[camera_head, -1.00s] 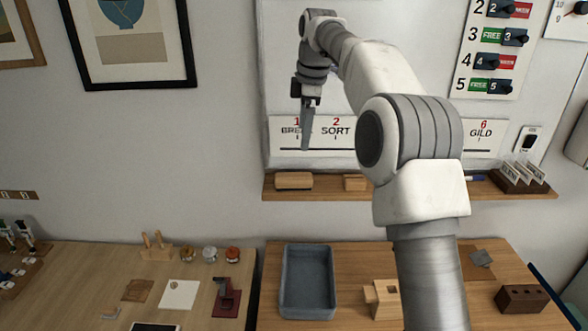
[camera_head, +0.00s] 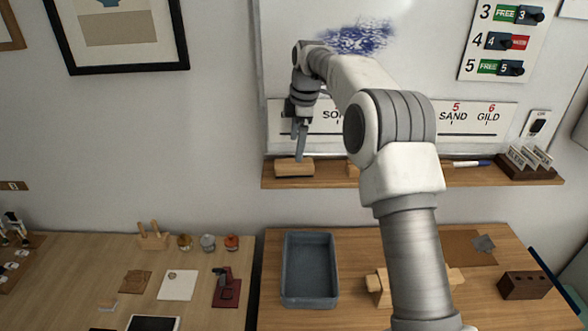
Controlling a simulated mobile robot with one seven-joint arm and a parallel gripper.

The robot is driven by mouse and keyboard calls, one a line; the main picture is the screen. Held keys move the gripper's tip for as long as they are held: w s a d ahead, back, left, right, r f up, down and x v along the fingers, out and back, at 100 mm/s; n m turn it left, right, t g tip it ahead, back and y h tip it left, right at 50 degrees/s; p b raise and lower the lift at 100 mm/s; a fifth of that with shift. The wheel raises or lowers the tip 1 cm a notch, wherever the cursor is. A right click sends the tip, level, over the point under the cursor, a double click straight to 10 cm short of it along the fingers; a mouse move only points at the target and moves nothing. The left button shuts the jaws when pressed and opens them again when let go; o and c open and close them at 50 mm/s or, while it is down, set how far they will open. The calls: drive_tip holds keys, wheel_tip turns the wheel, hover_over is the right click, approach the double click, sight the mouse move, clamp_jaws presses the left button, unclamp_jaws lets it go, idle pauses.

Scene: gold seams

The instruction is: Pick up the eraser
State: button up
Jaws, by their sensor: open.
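The eraser (camera_head: 294,168), a tan block with a darker lower edge, lies on the left part of the wooden ledge (camera_head: 410,177) under the whiteboard. My gripper (camera_head: 300,156) points down with its fingers at the eraser's upper right part. The fingers are seen nearly edge-on and overlap the eraser's top in the picture. I cannot tell whether they touch it or straddle it. The gripper is open and holds nothing visible.
The whiteboard (camera_head: 285,60) with a blue scribble (camera_head: 360,37) rises behind the ledge. A pen (camera_head: 468,163) and a card holder (camera_head: 527,165) are on the ledge's right. Below stand a grey tray (camera_head: 309,301) and a wooden block piece (camera_head: 377,288).

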sight(295, 163)
drive_tip(key=f, duration=0.2)
drive_tip(key=f+p, duration=0.1)
drive_tip(key=f, duration=0.1)
drive_tip(key=w+f, duration=0.1)
drive_tip(key=f, duration=0.2)
drive_tip(key=shift+a+f, duration=0.1)
drive_tip(key=shift+a, duration=0.15)
drive_tip(key=shift+c, duration=0.3)
drive_tip(key=c, duration=1.4)
